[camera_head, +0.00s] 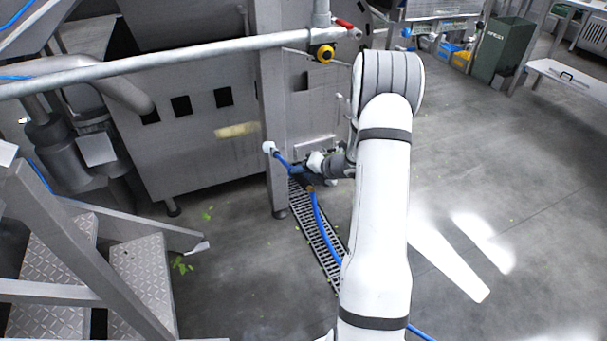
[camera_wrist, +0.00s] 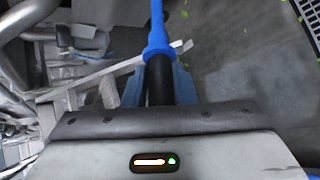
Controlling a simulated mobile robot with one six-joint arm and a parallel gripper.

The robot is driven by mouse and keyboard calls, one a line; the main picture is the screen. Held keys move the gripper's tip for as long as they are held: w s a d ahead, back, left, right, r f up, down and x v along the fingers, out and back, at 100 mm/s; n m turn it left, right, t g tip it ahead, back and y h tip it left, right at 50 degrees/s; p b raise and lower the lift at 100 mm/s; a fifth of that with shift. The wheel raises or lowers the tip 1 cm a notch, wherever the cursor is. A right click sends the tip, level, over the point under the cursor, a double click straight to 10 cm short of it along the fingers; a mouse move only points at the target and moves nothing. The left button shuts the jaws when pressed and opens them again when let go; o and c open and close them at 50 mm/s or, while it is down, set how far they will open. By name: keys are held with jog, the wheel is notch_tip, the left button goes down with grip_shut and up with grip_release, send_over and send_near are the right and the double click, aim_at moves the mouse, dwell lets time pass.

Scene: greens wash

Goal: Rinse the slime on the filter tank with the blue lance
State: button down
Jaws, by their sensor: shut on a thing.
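The filter tank (camera_head: 190,150) is a grey steel box with a row of dark square openings, at the upper left of the head view. A yellowish slime smear (camera_head: 237,130) lies on its front, right of the middle. My gripper (camera_head: 310,178) is shut on the blue lance (camera_head: 282,160), right of the smear and apart from the tank front. The lance's white tip points up and left. The wrist view shows the blue lance (camera_wrist: 157,40) and its black grip between my fingers. No water shows.
A blue hose (camera_head: 318,215) hangs from the lance past a floor drain grate (camera_head: 312,222). A horizontal pipe (camera_head: 180,62) crosses above. Metal steps (camera_head: 140,275) stand at the lower left. Green leaf scraps lie on the floor. Open floor is on the right.

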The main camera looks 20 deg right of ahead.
notch_tip(320, 180, up, 4)
jog(key=shift+f+p, duration=0.25)
jog(key=shift+p, duration=0.8)
jog(key=shift+a, duration=0.1)
jog(key=a+b, duration=0.5)
jog(key=a, duration=0.8)
jog(key=shift+a+b, duration=0.35)
dwell(1.0)
dwell(0.6)
jog(key=c, duration=1.7)
grip_release()
jog(key=shift+c, duration=0.6)
